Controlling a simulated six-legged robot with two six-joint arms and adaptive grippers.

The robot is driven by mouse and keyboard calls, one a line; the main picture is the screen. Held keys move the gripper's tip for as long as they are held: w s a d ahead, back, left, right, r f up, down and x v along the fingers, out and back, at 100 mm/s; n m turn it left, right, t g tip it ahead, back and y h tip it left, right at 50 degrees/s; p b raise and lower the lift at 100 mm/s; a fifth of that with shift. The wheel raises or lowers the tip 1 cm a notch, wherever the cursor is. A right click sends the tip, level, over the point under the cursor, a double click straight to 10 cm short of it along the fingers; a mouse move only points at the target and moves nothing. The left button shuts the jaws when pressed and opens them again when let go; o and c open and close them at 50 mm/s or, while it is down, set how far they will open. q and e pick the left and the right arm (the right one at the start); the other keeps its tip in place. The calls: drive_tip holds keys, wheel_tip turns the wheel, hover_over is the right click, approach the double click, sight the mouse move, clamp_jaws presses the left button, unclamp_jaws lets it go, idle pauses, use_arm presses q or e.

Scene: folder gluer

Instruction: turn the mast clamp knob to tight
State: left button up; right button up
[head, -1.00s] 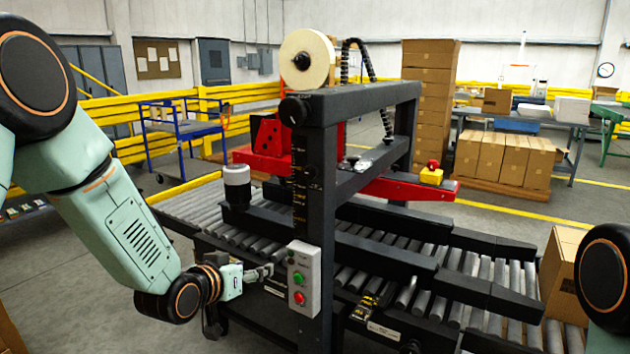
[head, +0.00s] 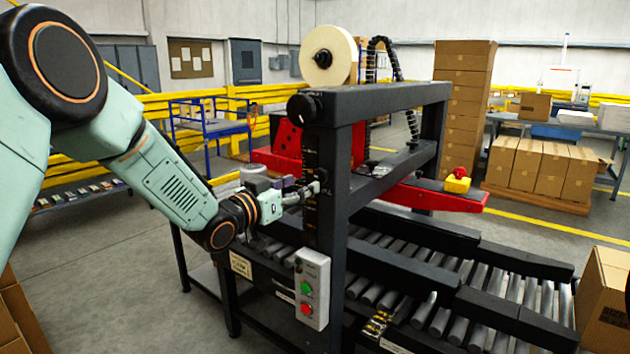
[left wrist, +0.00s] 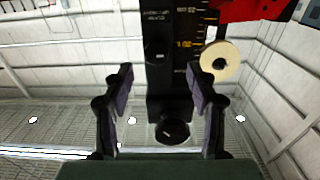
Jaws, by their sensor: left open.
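The black round knob (head: 304,106) sits at the top of the dark mast (head: 325,220), facing left, with a pale mark on its face. In the left wrist view the picture is upside down, and the knob (left wrist: 172,132) shows low between my fingers, apart from them. My left gripper (head: 312,188) is in front of the mast, well below the knob. My right gripper is out of view.
A button box (head: 312,288) hangs on the mast below my left gripper. A tape roll (head: 330,54) stands above the frame's crossbeam (head: 385,100). Roller conveyors (head: 425,305) run behind and to the right. A red arm (head: 425,197) lies beyond the mast. Open floor lies at left.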

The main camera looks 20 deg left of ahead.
sight(318, 177)
use_arm(q)
drive_tip(key=x, duration=0.4)
drive_tip(key=shift+w+d, duration=0.15)
drive_tip(key=shift+d, duration=0.3)
drive_tip(key=shift+w+a+f, duration=0.1)
drive_tip(key=shift+w+a, duration=0.05)
drive_tip(key=shift+w, duration=0.2)
drive_tip(key=shift+d, duration=0.2)
drive_tip(key=shift+c, duration=1.2)
drive_tip(key=shift+a, duration=0.15)
drive_tip(key=c, duration=0.9)
